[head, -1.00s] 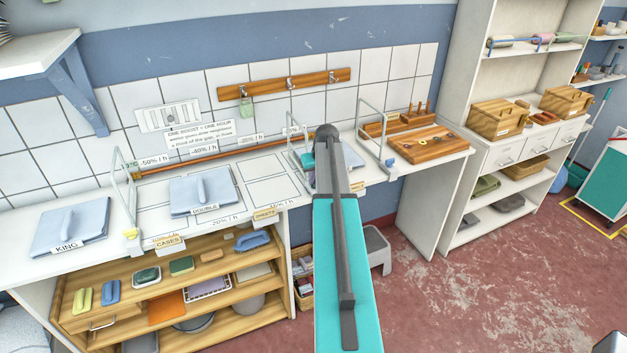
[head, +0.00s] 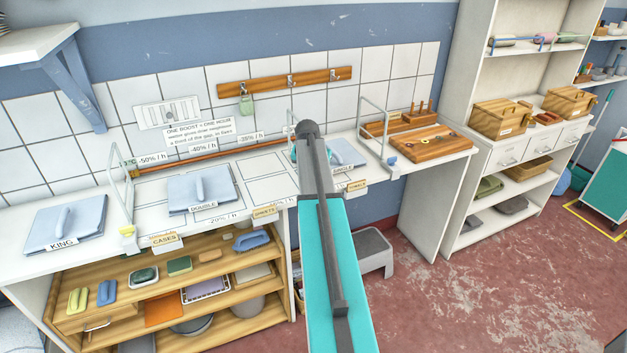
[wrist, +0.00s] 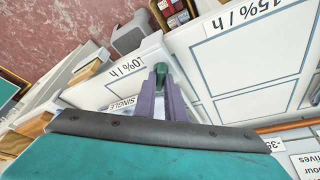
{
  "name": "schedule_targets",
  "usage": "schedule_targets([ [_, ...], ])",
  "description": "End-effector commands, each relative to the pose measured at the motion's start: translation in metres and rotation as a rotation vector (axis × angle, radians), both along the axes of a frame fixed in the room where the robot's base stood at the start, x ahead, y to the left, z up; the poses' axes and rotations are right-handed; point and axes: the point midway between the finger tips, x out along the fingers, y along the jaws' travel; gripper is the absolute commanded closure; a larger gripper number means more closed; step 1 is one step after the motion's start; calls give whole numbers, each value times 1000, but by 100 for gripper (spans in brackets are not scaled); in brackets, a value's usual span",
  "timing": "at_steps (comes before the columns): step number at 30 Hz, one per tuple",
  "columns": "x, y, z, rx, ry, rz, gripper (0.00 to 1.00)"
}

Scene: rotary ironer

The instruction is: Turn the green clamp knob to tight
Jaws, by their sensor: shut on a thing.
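The green clamp knob (wrist: 161,68) shows in the wrist view between the tips of my gripper's two purple fingers. My gripper (wrist: 161,78) is shut on it. The fingers hide part of the knob, so I cannot read how far it is turned. In the head view my arm covers the knob and the gripper. Only a bit of the wire frame (head: 291,120) there shows beside the arm, at the middle of the white counter (head: 262,190).
A frame with a yellow knob (head: 127,230) stands left, and one with a blue knob (head: 391,162) stands right. Folded pads lie on the counter, including DOUBLE (head: 205,191) and SINGLE (head: 346,154). A wooden block (head: 437,143) sits at the right end.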

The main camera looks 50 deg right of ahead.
Motion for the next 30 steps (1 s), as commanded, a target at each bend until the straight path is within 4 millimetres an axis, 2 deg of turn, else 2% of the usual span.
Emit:
schedule_targets([
  [30,12,-1,0,2,-11,-797,100],
])
